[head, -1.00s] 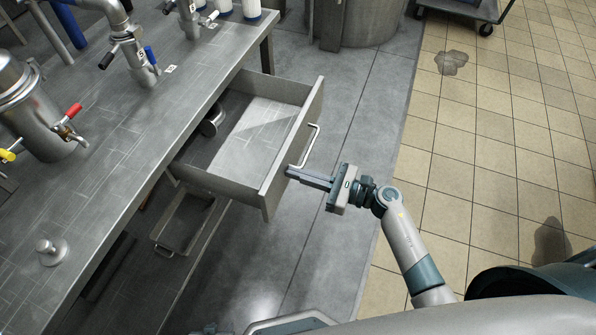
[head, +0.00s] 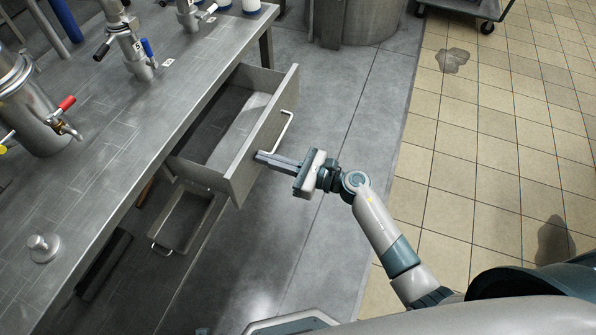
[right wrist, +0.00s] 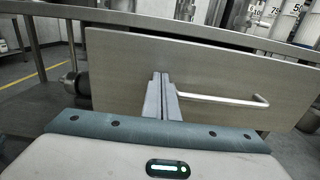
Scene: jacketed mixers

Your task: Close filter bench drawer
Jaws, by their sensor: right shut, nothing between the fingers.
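The filter bench drawer (head: 262,140) is partly open and juts out from under the bench top (head: 100,140). Its front panel also shows in the right wrist view (right wrist: 255,75), with the bar handle (right wrist: 225,100) running to the right. In the head view the handle (head: 285,130) is on the outer face. My right gripper (head: 258,156) is shut and empty, its fingertips at the panel near the handle's near end; it also shows in the right wrist view (right wrist: 161,78). Whether the tips touch the panel I cannot tell. My left gripper is not in view.
A lower metal tray (head: 185,218) sits below the drawer. Valves and a steel vessel (head: 35,110) stand on the bench. A large drum (head: 357,20) and a wheeled cart (head: 470,8) are at the back. The floor right of the drawer is clear.

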